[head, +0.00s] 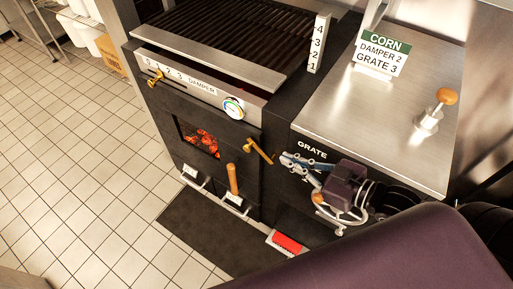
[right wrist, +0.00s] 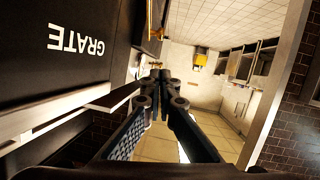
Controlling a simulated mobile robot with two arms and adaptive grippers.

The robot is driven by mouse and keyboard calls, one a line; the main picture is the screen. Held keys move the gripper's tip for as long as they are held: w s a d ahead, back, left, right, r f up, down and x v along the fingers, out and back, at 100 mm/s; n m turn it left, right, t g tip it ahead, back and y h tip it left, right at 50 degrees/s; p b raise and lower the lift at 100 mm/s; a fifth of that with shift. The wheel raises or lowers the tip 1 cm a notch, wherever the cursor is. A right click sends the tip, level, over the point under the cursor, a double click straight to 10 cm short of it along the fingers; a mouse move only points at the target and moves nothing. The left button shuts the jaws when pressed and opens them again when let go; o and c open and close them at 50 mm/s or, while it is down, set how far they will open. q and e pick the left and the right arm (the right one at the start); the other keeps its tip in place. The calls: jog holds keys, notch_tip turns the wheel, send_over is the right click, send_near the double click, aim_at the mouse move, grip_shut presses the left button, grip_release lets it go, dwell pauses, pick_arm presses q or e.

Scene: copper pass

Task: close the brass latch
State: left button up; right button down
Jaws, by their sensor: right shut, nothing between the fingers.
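The brass latch (head: 259,150) is on the right side of the dark grill's firebox door (head: 181,134). Its bar slants down to the right from its pivot, toward my right gripper. Glowing coals (head: 203,142) show through the door's window. My right gripper (head: 286,158) is shut and empty, with its fingertips just right of the latch's lower end. I cannot tell whether they touch it. In the right wrist view the closed fingertips (right wrist: 157,75) point past the dark GRATE panel, and a brass piece (right wrist: 157,34) shows beyond them. My left gripper is not in view.
A damper scale with a brass pointer (head: 155,77) and a round gauge (head: 233,107) are above the door. A steel counter (head: 380,118) holds a CORN sign (head: 382,53). A red brush (head: 287,243) lies low, near a dark mat (head: 205,226).

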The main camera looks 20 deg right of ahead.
send_over(258, 149)
jog(key=s+a, duration=0.1)
jog(key=s, duration=0.3)
notch_tip(258, 149, down, 5)
jog(key=shift+w+a+f, duration=0.3)
jog(key=shift+w+f, duration=0.2)
jog(key=shift+f, duration=0.05)
